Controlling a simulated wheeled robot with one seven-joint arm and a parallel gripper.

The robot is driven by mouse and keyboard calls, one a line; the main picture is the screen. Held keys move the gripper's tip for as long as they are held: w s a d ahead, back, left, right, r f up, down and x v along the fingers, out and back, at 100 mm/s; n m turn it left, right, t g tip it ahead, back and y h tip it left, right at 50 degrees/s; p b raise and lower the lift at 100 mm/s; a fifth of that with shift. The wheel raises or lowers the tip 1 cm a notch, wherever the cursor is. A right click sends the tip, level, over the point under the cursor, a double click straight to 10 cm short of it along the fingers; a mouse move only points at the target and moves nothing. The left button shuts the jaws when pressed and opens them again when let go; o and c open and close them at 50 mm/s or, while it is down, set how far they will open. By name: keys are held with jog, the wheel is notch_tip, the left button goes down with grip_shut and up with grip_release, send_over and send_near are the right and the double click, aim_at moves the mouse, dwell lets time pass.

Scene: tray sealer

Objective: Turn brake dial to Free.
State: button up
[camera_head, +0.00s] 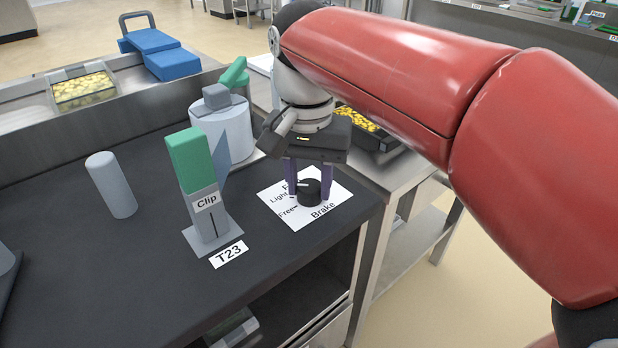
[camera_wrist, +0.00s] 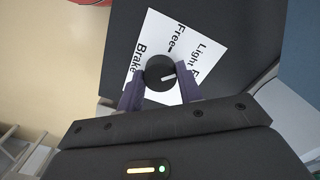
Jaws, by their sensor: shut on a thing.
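The brake dial (camera_head: 311,193) is a round black knob with a white pointer mark, on a white card (camera_head: 334,190) printed "Brake", "Free", "Light" and a partly hidden word starting with F. The dial also shows in the wrist view (camera_wrist: 157,70). Its mark points right there, toward the partly hidden word and away from "Free". My gripper (camera_head: 309,197) points down with its purple fingers on either side of the dial, shut on it. In the wrist view, the fingers (camera_wrist: 159,84) flank the knob and cover part of the card.
A grey clip stand (camera_head: 207,215) with a green top, labelled "Clip", stands left of the card by a "T23" label (camera_head: 229,254). A grey cylinder (camera_head: 111,185) and a white roll (camera_head: 222,130) stand on the dark bench. The bench edge lies just right of the card.

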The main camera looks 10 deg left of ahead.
aim_at(309, 186)
jog(key=shift+r+n, duration=0.1)
jog(key=shift+n, duration=0.2)
jog(key=n+p, duration=0.2)
jog(key=n, duration=0.1)
jog(key=shift+r+n, duration=0.1)
jog(key=shift+n, duration=0.3)
jog(key=shift+n+p, duration=1.1)
jog(key=shift+n, duration=1.1)
jog(key=o, duration=1)
notch_tip(309, 186, up, 8)
jog(key=shift+f+p, duration=0.25)
jog(key=shift+p, duration=0.35)
